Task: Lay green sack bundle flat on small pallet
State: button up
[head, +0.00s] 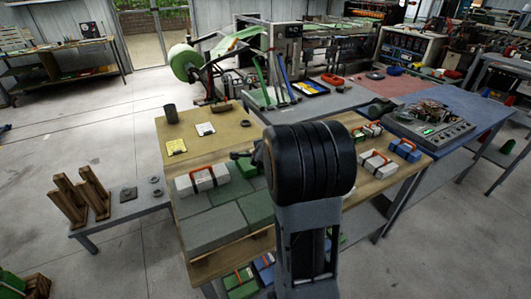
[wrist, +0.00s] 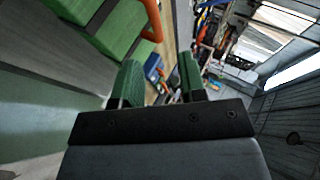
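My gripper shows in the wrist view (wrist: 157,80), with two green-padded fingers apart and nothing held between them. In the head view its dark end (head: 243,156) pokes out left of my black wrist, above the table, and the rest is hidden. One green bundle with an orange strap (head: 369,130) lies toward the table's right back. Another green bundle (head: 240,284) is low, below the table's front edge. A green block with an orange strap (wrist: 125,42) fills the wrist view's upper left. I cannot make out the small pallet with certainty; my arm hides part of the table.
Grey and green flat blocks (head: 215,229) cover the table's left front. A white strapped bundle (head: 201,180) lies behind them. White (head: 374,163) and blue (head: 404,150) bundles lie at right.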

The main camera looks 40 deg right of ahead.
jog(key=s+a+r+n+y, duration=0.2)
jog(key=s+a+n, duration=0.15)
jog(key=a, duration=0.25)
jog(key=s+a+r+n+g+y, duration=0.1)
jog(key=s+a+r+n+y, duration=0.15)
jog(key=a+n, duration=0.35)
jog(key=s+a+r+n+y, duration=0.2)
jog(key=s+a+n, duration=0.1)
jog(key=a, duration=0.4)
jog(key=s+a+n+g, duration=0.4)
jog(key=s+n, duration=0.5)
jog(key=s, duration=0.3)
jog(key=shift+a+r+p, duration=0.15)
jog(key=shift+a+p, duration=0.2)
jog(key=shift+p, duration=0.1)
